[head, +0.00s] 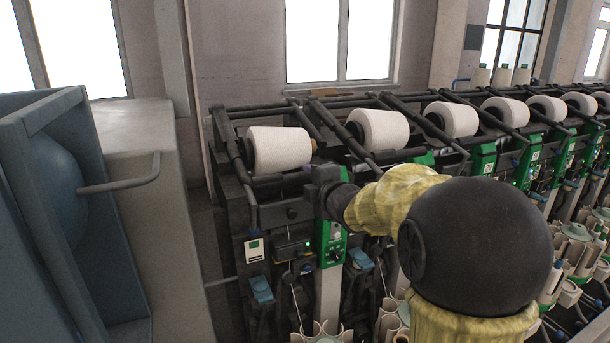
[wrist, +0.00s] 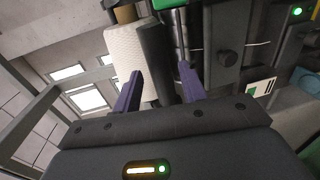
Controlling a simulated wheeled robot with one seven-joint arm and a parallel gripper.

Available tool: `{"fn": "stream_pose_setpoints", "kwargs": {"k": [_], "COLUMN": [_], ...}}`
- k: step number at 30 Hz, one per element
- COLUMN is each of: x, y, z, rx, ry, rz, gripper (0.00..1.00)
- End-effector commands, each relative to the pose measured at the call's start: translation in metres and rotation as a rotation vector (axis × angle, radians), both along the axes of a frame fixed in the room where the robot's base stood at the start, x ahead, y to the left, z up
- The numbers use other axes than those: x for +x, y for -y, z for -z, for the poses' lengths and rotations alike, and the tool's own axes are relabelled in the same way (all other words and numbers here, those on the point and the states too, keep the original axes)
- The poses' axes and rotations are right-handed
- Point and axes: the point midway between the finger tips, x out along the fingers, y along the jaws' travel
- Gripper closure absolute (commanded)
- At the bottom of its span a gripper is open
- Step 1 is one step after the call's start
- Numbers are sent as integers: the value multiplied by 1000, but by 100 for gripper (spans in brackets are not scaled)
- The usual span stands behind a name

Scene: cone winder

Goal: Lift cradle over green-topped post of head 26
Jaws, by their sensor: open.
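The nearest winding head carries a large white cone (head: 278,149) in its dark cradle (head: 232,148). The head's post has a green front (head: 333,247) with a small lit green light beside it; no head number is legible. My gripper (head: 307,180) is just right of and below this cone, partly hidden by my own wrist. In the wrist view, my gripper's two purple fingers (wrist: 160,85) are open and apart. The white cone (wrist: 124,48) and a dark bar-like part (wrist: 155,60) lie beyond and between them. I cannot tell whether either finger touches anything.
More heads with white cones (head: 378,129) run away to the right, with dark bars between them. A blue-grey cabinet (head: 40,220) with a bent bar handle (head: 122,178) stands at the left. A narrow gap separates its beige block from the winder.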

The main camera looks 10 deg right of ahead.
Motion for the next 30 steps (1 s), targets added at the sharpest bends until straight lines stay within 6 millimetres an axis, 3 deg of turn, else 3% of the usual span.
{"fn": "stream_pose_setpoints", "kwargs": {"k": [6,17,18,24,30], "x": [28,34,34,34,34], "y": [-6,-7,-7,-7,-7], "z": [4,5,5,5,5], "rx": [0,0,0,0,0], "ry": [-1,-1,-1,-1,-2], "rz": [-1,0,0,0,-1], "gripper": [58,58,60,99,100]}}
